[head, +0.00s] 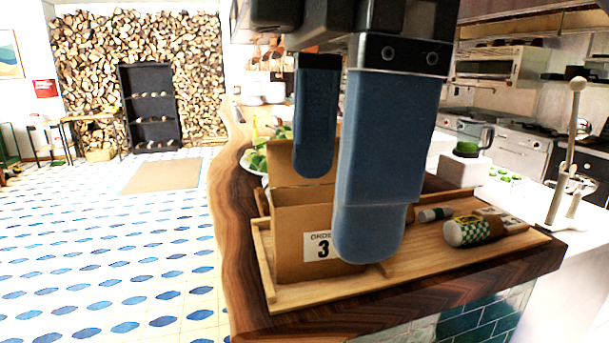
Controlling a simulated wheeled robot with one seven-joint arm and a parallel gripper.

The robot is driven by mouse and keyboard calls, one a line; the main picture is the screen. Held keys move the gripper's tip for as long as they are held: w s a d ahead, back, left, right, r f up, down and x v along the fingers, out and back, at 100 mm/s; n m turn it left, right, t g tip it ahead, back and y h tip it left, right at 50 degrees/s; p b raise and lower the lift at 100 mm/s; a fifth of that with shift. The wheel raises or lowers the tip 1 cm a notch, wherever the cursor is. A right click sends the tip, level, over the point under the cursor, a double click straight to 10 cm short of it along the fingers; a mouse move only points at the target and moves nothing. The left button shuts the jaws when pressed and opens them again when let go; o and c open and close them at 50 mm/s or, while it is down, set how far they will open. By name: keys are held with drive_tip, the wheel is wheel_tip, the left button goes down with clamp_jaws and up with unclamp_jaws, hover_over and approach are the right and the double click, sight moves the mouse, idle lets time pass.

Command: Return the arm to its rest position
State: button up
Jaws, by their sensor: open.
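My gripper (337,205) hangs close to the camera, its two blue fingers pointing down and apart, with nothing seen between them. It appears in front of an open cardboard box (290,222) with a label reading "ORDER 3". The fingers hide part of the box and its right side. The box stands upright on a wooden tray (440,277) on the counter. I cannot tell the exact gap between the fingers and the box.
On the tray's right side lie a bottle with a green checked wrap (474,230) and a small white-capped item (433,214). A white upright press (568,165) and a blender (470,138) stand to the right. The wooden counter (235,215) has a wavy left edge. The tiled floor at left is open.

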drive_tip(key=w+a+f+m+y, duration=0.1)
drive_tip(key=a+f+m+y, duration=0.1)
drive_tip(key=a+y, duration=0.45)
drive_tip(key=w+a+f+m+y, duration=0.1)
drive_tip(key=w+a+y, duration=0.1)
drive_tip(key=a+y, duration=0.45)
drive_tip(key=w+d+f+m+t+y, duration=0.2)
drive_tip(key=w+m+t+y, duration=0.1)
drive_tip(key=m+t+y, duration=0.15)
drive_tip(key=s+d+f+m+t+h, duration=0.2)
drive_tip(key=d+f+m+t+h, duration=0.35)
drive_tip(key=d+f+m, duration=0.4)
drive_tip(key=s+d+f+m+t+h, duration=0.1)
drive_tip(key=d+f+m+t+h, duration=0.5)
drive_tip(key=f, duration=0.6)
drive_tip(key=s+d+f+n+h, duration=0.1)
drive_tip(key=s+d+f+h, duration=0.1)
drive_tip(key=s+d, duration=0.3)
drive_tip(key=s+d+f+h, duration=0.2)
drive_tip(key=s+d, duration=0.3)
drive_tip(key=s, duration=0.8)
drive_tip(key=s+d+f+n+g+h, duration=0.1)
drive_tip(key=s+d+f+h, duration=0.1)
drive_tip(key=s+d, duration=0.3)
drive_tip(key=s+f, duration=0.1)
drive_tip(key=s, duration=0.3)
drive_tip(key=shift+d+f+n+h, duration=0.15)
drive_tip(key=shift+f+n+h, duration=0.1)
drive_tip(key=shift+n+h, duration=0.05)
